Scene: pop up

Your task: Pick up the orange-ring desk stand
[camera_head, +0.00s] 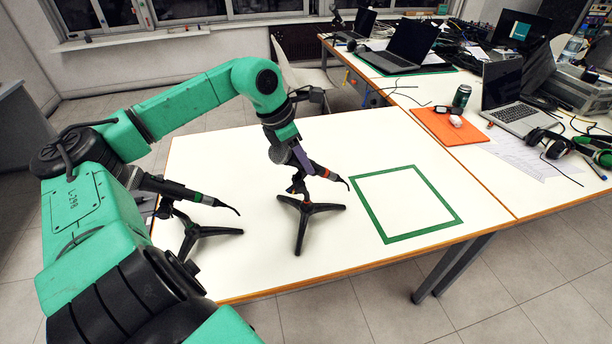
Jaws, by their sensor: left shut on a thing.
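The orange-ring desk stand (301,206) is a black microphone on a small tripod with an orange ring near its cable end. It is upright over the white table's middle, left of the green square outline (404,203). My left gripper (301,162) comes down from above and is shut on its upper part, partly hiding the microphone. I cannot tell whether its feet touch the table. A similar stand (190,228) with a green ring is farther left, partly hidden behind my arm. My right gripper is not in view.
The white table (365,144) is bare around the square outline. Behind and to the right, another desk holds an orange mat (440,124), a dark can (461,96), a laptop (514,110) and headphones (549,142). A pale chair (304,75) stands behind the table.

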